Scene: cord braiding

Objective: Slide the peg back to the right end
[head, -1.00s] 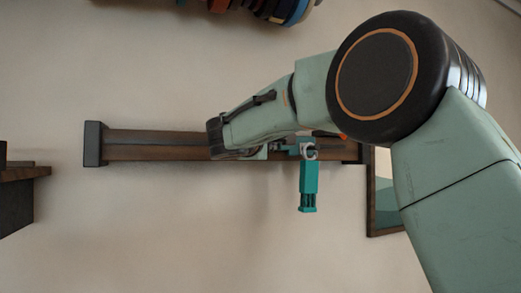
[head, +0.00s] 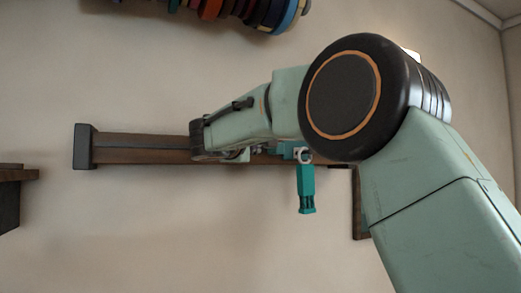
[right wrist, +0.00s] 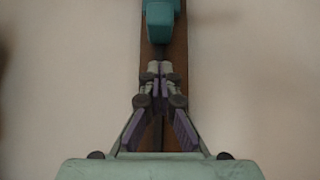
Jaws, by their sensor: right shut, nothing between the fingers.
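The wooden rail (head: 140,149) runs level along the wall, with a dark block (head: 85,146) at its left end; my right arm hides its right end. The teal peg (head: 306,187) hangs below the rail from a pale ring, right of my right gripper (head: 262,154). In the right wrist view, the shut, empty fingers (right wrist: 160,68) lie in line with the rail (right wrist: 178,75). Their tips are just short of a teal block (right wrist: 162,22) on the rail; I cannot tell whether they touch. My left gripper is out of view.
A row of coloured spools (head: 245,10) is at the top of the head view. A dark wooden shelf (head: 12,190) is at the left edge. A dark frame edge (head: 358,215) shows behind my right arm.

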